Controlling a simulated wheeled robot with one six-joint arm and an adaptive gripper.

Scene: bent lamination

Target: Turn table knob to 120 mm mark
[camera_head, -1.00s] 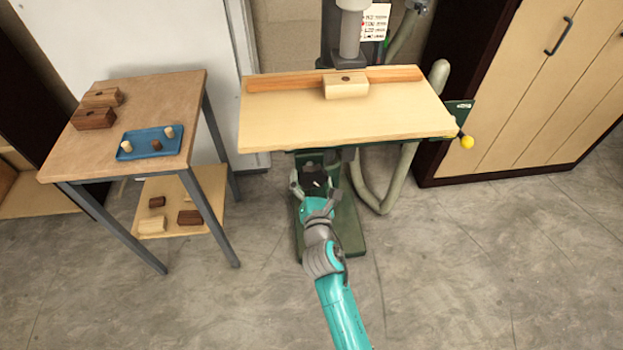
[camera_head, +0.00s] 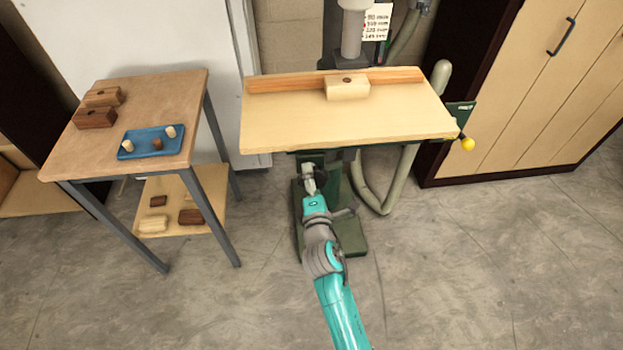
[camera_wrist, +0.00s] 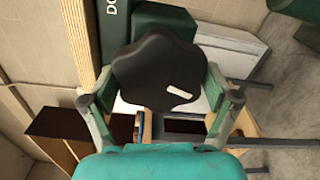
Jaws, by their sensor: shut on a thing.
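The table knob (camera_wrist: 160,68) is a black lobed knob with a small white mark, and it fills the middle of the wrist view. My gripper (camera_wrist: 161,90) has a finger on each side of the knob and is shut on it. In the head view my gripper (camera_head: 310,183) is just under the front edge of the machine's wooden table (camera_head: 300,122); there the knob is mostly hidden by the gripper. A sign (camera_head: 377,22) with several printed lines and a red mark hangs behind the machine; I cannot read the lines surely.
A pale block (camera_head: 347,86) sits against the wooden fence (camera_head: 285,82) on the table. A side table (camera_head: 75,155) with blocks and a blue tray (camera_head: 136,153) stands left. Open floor lies in front.

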